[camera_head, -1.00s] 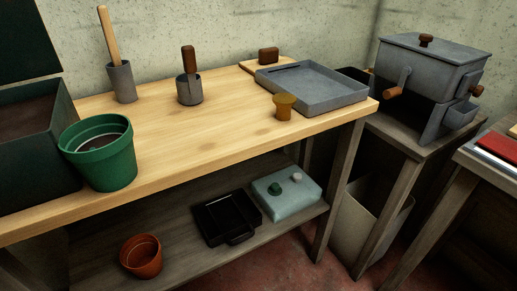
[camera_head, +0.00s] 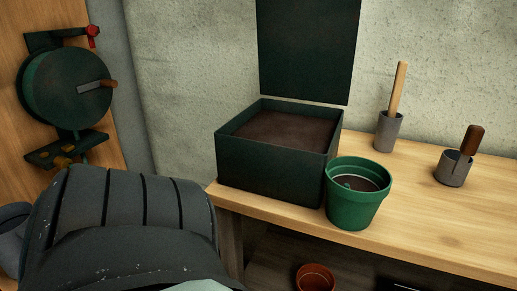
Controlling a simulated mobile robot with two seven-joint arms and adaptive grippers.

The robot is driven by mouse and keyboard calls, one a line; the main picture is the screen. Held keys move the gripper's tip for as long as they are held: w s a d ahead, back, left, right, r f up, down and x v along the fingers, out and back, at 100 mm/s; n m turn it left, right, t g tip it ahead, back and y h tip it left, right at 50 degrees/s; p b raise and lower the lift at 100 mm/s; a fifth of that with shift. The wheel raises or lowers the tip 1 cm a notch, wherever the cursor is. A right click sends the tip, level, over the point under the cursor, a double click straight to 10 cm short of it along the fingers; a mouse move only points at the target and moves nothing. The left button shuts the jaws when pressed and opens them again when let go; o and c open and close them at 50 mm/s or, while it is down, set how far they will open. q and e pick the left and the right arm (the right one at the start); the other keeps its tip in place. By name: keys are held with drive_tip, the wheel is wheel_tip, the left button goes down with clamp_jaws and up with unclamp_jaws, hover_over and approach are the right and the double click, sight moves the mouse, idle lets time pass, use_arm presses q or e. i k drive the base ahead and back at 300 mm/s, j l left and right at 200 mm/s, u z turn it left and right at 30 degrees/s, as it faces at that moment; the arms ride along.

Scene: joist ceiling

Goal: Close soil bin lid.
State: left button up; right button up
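The soil bin (camera_head: 268,175) is a dark green square box at the left end of the wooden bench, with brown soil (camera_head: 282,133) inside. Its lid (camera_head: 306,50) stands upright at the back of the bin, open, its top edge cut off by the frame. A green pot (camera_head: 355,200) stands close against the bin's right front corner. A large dark ribbed part at the lower left is mine. Neither of my grippers is in view.
The bench (camera_head: 455,225) also holds a grey cup with a wooden handle (camera_head: 390,120) and a small grey holder (camera_head: 453,167) with a brown-handled tool. A terracotta pot (camera_head: 315,278) sits below. A green round device (camera_head: 68,88) is mounted at the left.

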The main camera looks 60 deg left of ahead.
sight(306, 48)
drive_tip(key=u, duration=1.75)
